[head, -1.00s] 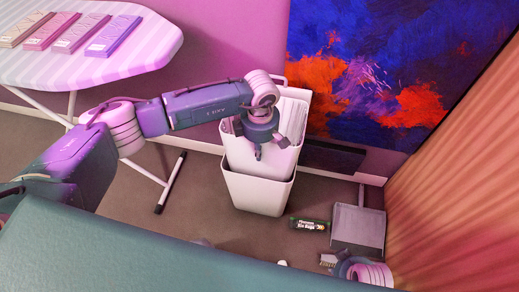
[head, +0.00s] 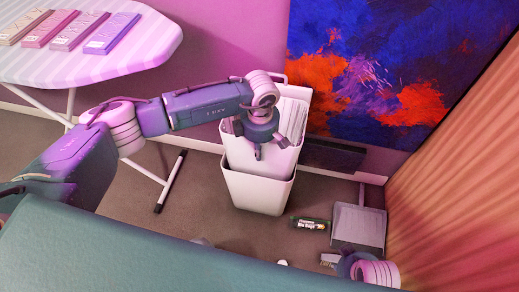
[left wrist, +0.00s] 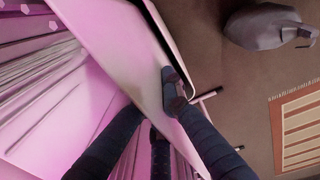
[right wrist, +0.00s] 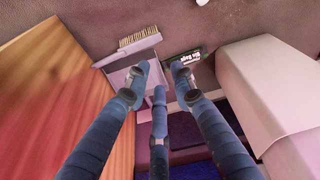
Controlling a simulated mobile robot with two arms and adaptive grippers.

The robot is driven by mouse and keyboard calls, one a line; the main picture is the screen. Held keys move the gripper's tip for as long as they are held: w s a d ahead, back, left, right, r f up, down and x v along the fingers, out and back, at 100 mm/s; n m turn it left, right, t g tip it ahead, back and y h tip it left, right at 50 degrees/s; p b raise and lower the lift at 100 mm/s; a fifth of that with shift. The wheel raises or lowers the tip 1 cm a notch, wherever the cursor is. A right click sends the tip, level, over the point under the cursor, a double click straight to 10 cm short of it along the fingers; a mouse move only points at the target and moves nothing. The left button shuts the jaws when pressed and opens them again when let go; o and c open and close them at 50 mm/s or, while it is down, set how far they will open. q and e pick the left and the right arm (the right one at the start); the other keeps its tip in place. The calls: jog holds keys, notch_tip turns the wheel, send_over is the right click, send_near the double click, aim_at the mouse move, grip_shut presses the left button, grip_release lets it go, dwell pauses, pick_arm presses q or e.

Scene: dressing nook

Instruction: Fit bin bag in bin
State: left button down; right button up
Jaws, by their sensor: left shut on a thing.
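A white bin (head: 257,193) stands on the floor near the wall. The white bin bag (head: 238,156) rises above the bin's front rim, with its lower part hidden inside. My left gripper (head: 258,156) is over the bin, shut on the bag's edge. In the left wrist view, the pale bag wall (left wrist: 125,45) runs between the fingers (left wrist: 165,105), with pleats at the left. My right gripper (right wrist: 160,75) is open and empty, low over the floor right of the bin; it shows partly at the bottom of the head view (head: 332,262).
A dark bin bags box (head: 310,224) and a grey dustpan (head: 358,226) lie right of the bin; a brush (right wrist: 138,42) is by the dustpan. An ironing board (head: 130,65) stands left.

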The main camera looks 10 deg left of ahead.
aim_at(259, 163)
pick_arm(q)
jog(key=shift+f, duration=0.1)
pick_arm(e)
jog(key=shift+r, duration=0.2)
pick_arm(q)
jog(key=shift+f, duration=0.1)
pick_arm(e)
jog(key=shift+r, duration=0.3)
pick_arm(q)
jog(key=shift+f+b, duration=0.7)
pick_arm(e)
jog(key=shift+w+r, duration=0.1)
jog(key=shift+r, duration=1.9)
